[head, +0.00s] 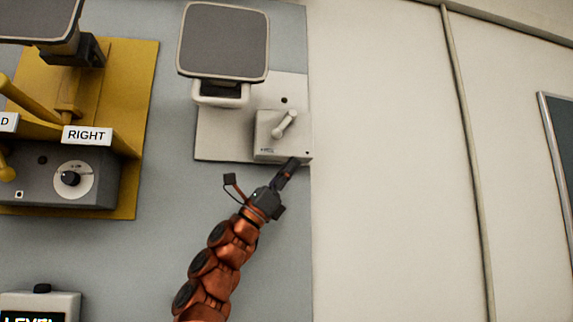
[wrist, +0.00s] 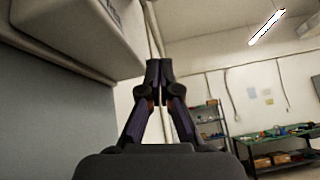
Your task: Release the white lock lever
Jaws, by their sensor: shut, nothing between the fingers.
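The white lock lever (head: 286,124) is a short pale handle on the front of a white box (head: 270,149). It tilts, with its upper end to the right. The box is fixed to a white plate on the wall panel, below a dark square pad. My gripper (head: 292,163) is shut and empty, at the lower right edge of the box and below the lever. In the wrist view the closed fingertips (wrist: 159,66) point up, beside what seems to be the underside of a pale box (wrist: 95,32) at upper left. The lever is not seen in the wrist view.
A yellow panel (head: 128,190) with a RIGHT label and a grey dial box (head: 95,190) is at the left. A small display box (head: 50,303) is at lower left. Shelves and a bench show far off in the wrist view.

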